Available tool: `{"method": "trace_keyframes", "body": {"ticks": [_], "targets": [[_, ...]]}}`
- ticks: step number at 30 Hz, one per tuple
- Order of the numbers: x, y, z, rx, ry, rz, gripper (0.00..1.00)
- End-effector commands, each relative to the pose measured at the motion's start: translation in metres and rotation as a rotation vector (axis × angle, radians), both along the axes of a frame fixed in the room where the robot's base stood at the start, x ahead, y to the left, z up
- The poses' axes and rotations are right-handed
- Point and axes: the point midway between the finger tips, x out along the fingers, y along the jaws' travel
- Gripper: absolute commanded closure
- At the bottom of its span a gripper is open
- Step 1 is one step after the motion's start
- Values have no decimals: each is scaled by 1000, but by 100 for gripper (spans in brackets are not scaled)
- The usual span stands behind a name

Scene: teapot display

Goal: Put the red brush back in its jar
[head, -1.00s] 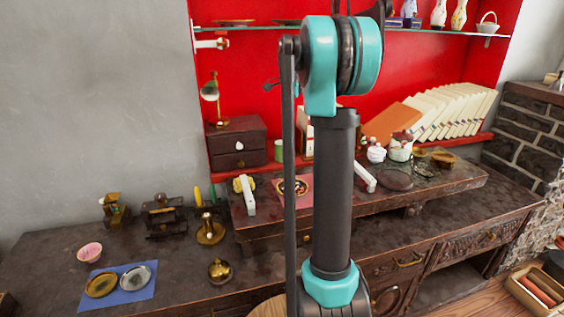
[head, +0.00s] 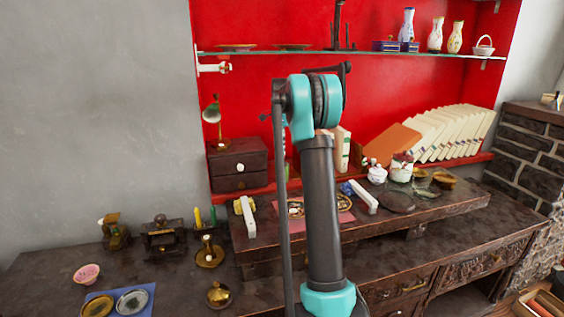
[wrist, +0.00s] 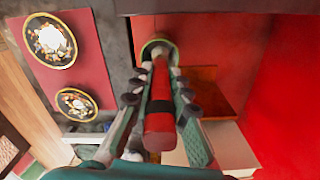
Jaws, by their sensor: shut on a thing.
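In the wrist view, my gripper (wrist: 160,75) is shut on the red brush (wrist: 160,120), which has a dark band around its middle. The brush lies lengthwise between the fingers, and its far end overlaps the round mouth of a green-rimmed jar (wrist: 150,46). I cannot tell whether that end is inside the jar or only in front of it. In the head view my arm hides the gripper, the brush and most of the jar.
Two patterned plates (wrist: 50,40) lie on a pink mat (wrist: 83,72) left of the jar in the wrist view. In the head view, a dark drawer box (head: 238,165) stands left of the arm. A row of books (head: 450,135) and white jars (head: 377,174) stand to the right.

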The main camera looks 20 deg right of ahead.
Motion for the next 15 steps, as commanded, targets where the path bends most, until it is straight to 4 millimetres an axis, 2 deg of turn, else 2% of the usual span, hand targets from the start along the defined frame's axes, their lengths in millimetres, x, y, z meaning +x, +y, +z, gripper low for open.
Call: {"method": "trace_keyframes", "body": {"ticks": [5,12,15], "targets": [[0,0,-12,0,0,0,100],[0,0,-44,0,0,0,100],[0,0,-46,0,0,0,100]]}}
